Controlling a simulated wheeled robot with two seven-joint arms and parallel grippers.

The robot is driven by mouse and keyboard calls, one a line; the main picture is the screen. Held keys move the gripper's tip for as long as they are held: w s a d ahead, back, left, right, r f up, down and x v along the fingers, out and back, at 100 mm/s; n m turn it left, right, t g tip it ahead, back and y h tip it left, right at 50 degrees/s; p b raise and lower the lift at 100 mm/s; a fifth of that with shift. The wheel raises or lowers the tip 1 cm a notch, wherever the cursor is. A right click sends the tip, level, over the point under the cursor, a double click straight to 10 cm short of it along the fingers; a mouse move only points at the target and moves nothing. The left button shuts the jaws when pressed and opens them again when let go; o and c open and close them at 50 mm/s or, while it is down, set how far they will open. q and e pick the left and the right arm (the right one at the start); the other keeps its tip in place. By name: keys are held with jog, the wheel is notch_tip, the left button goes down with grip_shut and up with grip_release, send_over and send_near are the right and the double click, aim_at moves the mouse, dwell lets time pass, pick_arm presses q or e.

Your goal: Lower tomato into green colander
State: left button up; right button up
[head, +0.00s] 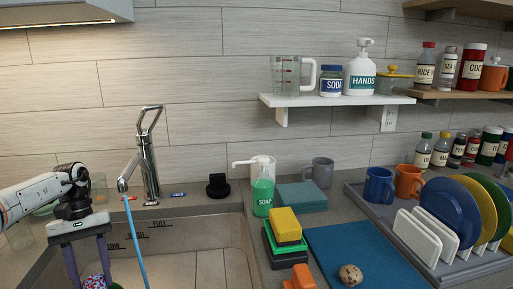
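My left gripper (90,280) points down over the left part of the sink, at the bottom edge of the picture. Its two dark fingers are apart. A round, speckled red and white thing (95,283) shows between or behind the fingertips, cut off by the picture's edge. I cannot tell whether it is the tomato or whether the fingers grip it. A small green patch (116,286) shows beside it; I cannot tell if it is the colander. No plain tomato or whole green colander is visible. My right gripper is not in view.
A faucet (148,160) stands behind the sink (210,262), a blue stream falling from it close right of my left gripper. A green soap bottle (262,192), sponges (285,225), a blue mat (345,250) and a dish rack (455,270) fill the right counter.

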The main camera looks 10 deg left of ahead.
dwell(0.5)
pick_arm(q)
notch_tip(320, 180, down, 7)
jog(key=b, duration=0.5)
jog(key=shift+r+b, duration=0.2)
jog(key=shift+b, duration=0.15)
dwell(0.3)
dwell(0.4)
jog(key=shift+f+b, duration=1)
jog(key=shift+f, duration=0.15)
dwell(0.4)
jog(key=o, duration=1.2)
